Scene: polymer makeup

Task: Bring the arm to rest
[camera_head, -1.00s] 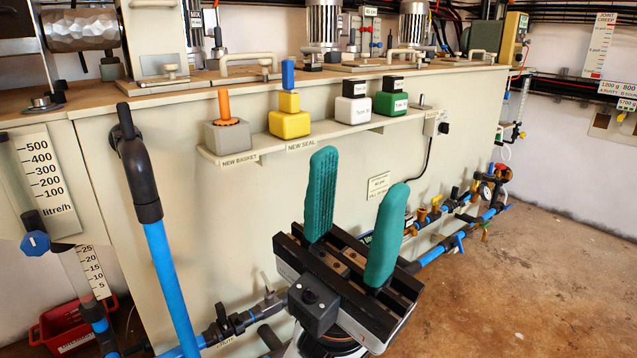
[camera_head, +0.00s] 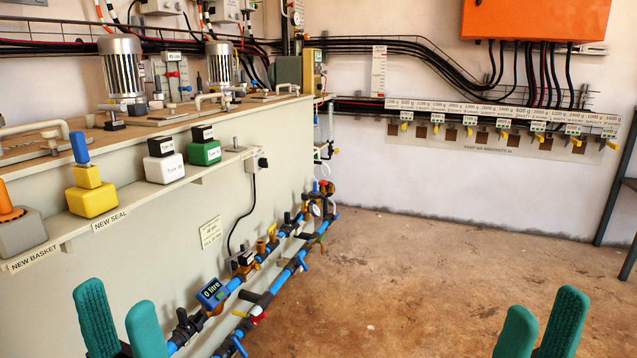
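My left gripper (camera_head: 121,322) shows at the bottom left, with its two green fingers standing apart and nothing between them. It is in front of the cream cabinet, below the shelf. My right gripper (camera_head: 541,325) shows at the bottom right over the brown floor. Its two green fingers are apart at the tips, with no object seen between them. The lower parts of both grippers are cut off by the bottom edge of the picture.
The cream cabinet (camera_head: 150,235) carries a shelf with a grey block (camera_head: 22,232), a yellow block (camera_head: 92,198), a white block (camera_head: 164,168) and a green block (camera_head: 204,152). Blue pipework (camera_head: 285,275) runs along its foot. The brown floor (camera_head: 400,270) is open. A dark frame (camera_head: 612,190) stands right.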

